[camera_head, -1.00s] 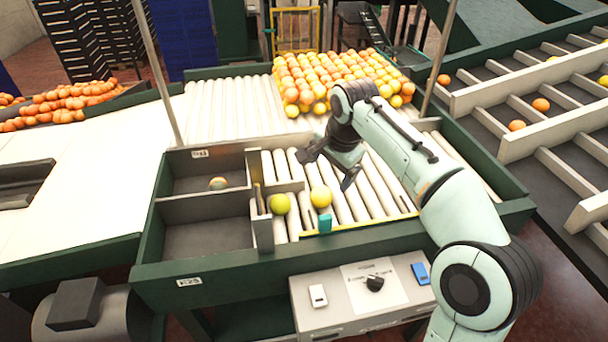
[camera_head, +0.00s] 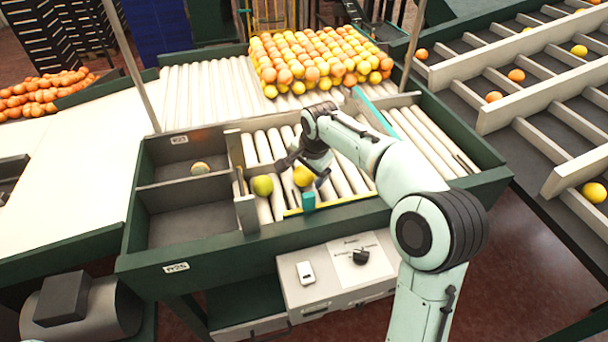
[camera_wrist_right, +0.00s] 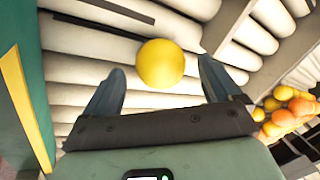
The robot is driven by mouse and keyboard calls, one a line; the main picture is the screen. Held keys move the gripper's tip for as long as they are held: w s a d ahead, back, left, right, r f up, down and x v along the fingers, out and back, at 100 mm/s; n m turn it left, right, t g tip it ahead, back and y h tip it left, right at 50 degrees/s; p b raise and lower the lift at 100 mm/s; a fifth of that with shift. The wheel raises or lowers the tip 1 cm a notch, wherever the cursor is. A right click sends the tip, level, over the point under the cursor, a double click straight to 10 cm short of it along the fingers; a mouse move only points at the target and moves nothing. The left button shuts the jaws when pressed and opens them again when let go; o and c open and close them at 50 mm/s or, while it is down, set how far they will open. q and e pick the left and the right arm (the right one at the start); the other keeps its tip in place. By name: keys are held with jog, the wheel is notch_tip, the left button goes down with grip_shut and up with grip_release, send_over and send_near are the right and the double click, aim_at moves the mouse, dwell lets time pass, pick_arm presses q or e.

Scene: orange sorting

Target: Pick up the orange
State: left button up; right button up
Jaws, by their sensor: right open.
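A yellow-orange fruit (camera_head: 303,177) lies on the white rollers near the front edge of the sorting table. In the right wrist view this fruit (camera_wrist_right: 160,63) appears between and slightly beyond the fingertips. The wrist view shows the open fingers of the gripper (camera_wrist_right: 160,78) with a gap around the fruit. My left gripper is not in view.
A divided bin (camera_head: 187,222) left of the rollers holds one fruit (camera_head: 200,168) in its rear compartment. Many oranges (camera_head: 315,60) are massed at the back of the rollers. Sloped lanes stand at right.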

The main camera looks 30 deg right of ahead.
aim_at(305, 169)
jog(key=shift+w+f, duration=0.35)
jog(key=shift+f, duration=0.3)
jog(key=shift+s, duration=0.15)
jog(key=c, duration=1.2)
jog(key=shift+r, duration=0.15)
jog(key=shift+r, duration=9.8)
